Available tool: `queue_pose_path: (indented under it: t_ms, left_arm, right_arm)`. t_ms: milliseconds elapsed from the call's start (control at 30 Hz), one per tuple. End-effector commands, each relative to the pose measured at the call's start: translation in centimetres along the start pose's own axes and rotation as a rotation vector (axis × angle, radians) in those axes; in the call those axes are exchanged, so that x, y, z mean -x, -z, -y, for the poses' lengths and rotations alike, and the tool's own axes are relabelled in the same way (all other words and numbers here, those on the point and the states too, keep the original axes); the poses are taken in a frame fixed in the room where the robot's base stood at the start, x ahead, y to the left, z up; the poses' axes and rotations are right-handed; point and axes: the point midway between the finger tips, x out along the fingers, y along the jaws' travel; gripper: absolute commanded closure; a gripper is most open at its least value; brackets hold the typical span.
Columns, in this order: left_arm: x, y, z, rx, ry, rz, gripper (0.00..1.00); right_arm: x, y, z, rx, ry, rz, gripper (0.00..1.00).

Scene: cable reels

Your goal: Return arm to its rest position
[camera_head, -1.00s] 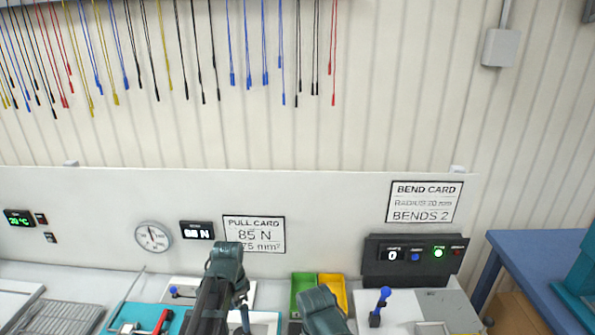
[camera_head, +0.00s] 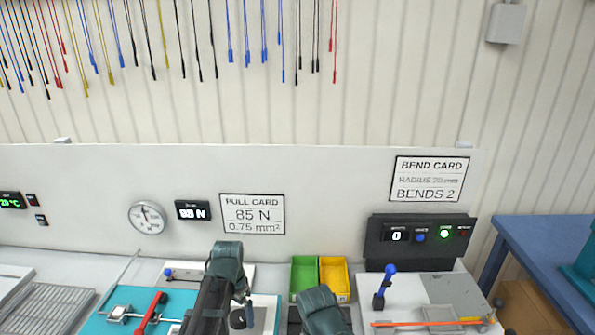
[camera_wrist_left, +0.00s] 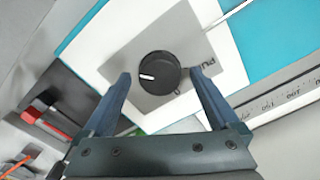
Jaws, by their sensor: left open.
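My left arm (camera_head: 213,300) reaches over the bench in the head view. Its gripper is open in the left wrist view (camera_wrist_left: 160,78), with two dark blue fingers apart and nothing held between them. A black round knob (camera_wrist_left: 158,73) with a white mark appears between the fingertips, on a grey plate; whether they touch it cannot be told. My right arm (camera_head: 322,312) shows only as a dark green link at the bottom of the head view; its gripper is out of sight.
A green bin (camera_head: 304,272) and a yellow bin (camera_head: 335,279) stand behind my arms. A blue-topped lever (camera_head: 389,270) stands on the white bending plate at right, with an orange rod (camera_head: 400,323) near the front. A red-handled clamp (camera_head: 152,312) lies left of my left arm.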

Motion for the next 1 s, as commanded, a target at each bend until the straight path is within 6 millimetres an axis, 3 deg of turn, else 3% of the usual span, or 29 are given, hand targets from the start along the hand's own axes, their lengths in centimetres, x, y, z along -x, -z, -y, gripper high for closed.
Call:
queue_pose_path:
  t_ms: [433, 1000]
  left_arm:
    - [-0.01, 0.00, 0.00, 0.360, 0.000, 0.000, 0.05]
    - [0.01, -0.02, -0.02, 0.423, 0.000, 0.000, 0.05]
  right_arm:
    - [-0.01, 0.00, 0.00, 0.000, 0.000, 0.000, 0.05]
    - [0.01, 0.01, -0.01, 0.000, 0.000, 0.000, 0.05]
